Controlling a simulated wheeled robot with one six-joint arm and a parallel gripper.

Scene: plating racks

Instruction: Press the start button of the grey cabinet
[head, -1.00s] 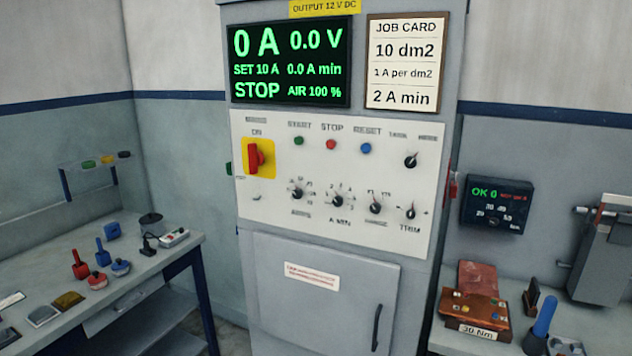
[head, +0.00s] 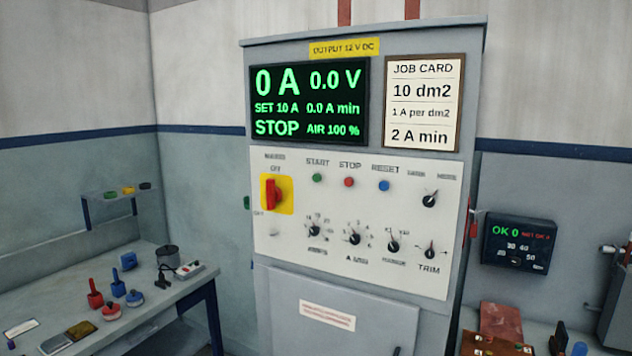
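The grey cabinet (head: 361,40) stands upright in the middle of the head view. Its white control panel (head: 300,262) carries the green start button (head: 317,178) under the label START. A red stop button (head: 349,182) and a blue reset button (head: 384,186) sit to its right. A red main switch (head: 272,193) on a yellow plate is to its left. The display (head: 307,101) reads 0 A, 0.0 V, SET 10 A and STOP. My gripper is not in view.
A job card (head: 422,103) hangs beside the display. Several knobs, such as the mode knob (head: 429,200), sit on the panel. A small counter box (head: 518,242) is at the right. Nothing blocks the panel's front.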

